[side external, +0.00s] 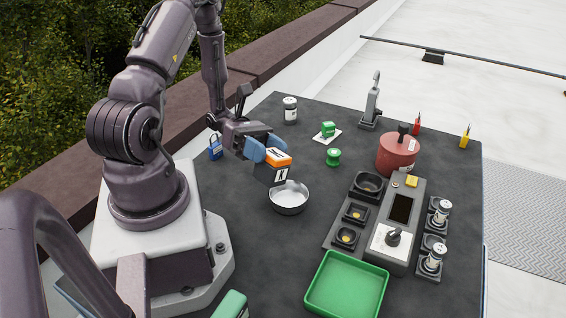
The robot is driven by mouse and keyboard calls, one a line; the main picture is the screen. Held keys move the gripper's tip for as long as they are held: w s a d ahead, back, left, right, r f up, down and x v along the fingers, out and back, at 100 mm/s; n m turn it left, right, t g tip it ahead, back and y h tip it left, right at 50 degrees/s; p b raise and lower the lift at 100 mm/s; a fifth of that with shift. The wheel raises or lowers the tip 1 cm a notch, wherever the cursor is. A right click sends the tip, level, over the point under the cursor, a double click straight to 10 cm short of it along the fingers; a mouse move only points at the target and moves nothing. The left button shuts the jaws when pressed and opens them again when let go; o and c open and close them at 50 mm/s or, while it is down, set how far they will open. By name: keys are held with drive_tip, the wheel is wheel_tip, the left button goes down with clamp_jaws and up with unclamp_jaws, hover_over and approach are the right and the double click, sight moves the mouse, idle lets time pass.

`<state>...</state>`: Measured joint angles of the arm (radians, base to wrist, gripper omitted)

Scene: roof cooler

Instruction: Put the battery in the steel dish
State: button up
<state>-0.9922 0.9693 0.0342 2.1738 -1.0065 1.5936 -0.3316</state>
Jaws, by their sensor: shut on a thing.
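The battery (271,174) is a block with an orange top and a dark lower part with a white mark. My gripper (264,148) is shut on it with blue fingertips and holds it tilted. The steel dish (289,209) is a round, shallow metal bowl standing on the dark table. In the picture the battery is just above and left of the dish's back rim. It looks raised above the table, but its exact height over the dish is hard to tell. The visible inside of the dish looks empty.
A green tray (346,311) is at the front, and a grey device (405,210) with sockets is to the right. A red pot (397,155), green spool (333,157), white-labelled jar (290,110) and blue padlock (215,147) stand around. The table left of the tray is mostly clear.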

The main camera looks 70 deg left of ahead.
drive_tip(key=s+d+r, duration=0.3)
drive_tip(key=s+r, duration=0.1)
drive_tip(key=s, duration=0.3)
drive_tip(key=w+a+f+m+g, duration=0.1)
drive_tip(key=w+a+f+m, duration=0.1)
drive_tip(key=w, duration=0.3)
drive_tip(key=w+a+f+m, duration=0.2)
drive_tip(key=w+f, duration=0.1)
drive_tip(key=w, duration=0.2)
drive_tip(key=shift+m, duration=0.3)
drive_tip(key=shift+w+a+f, duration=0.1)
drive_tip(key=shift+w+f, duration=0.05)
drive_tip(key=shift+f, duration=1.7)
drive_tip(key=shift+w+a+f, duration=0.1)
drive_tip(key=shift+w+f, duration=0.05)
drive_tip(key=shift+f, duration=1.65)
drive_tip(key=shift+f, duration=0.45)
drive_tip(key=o, duration=1.2)
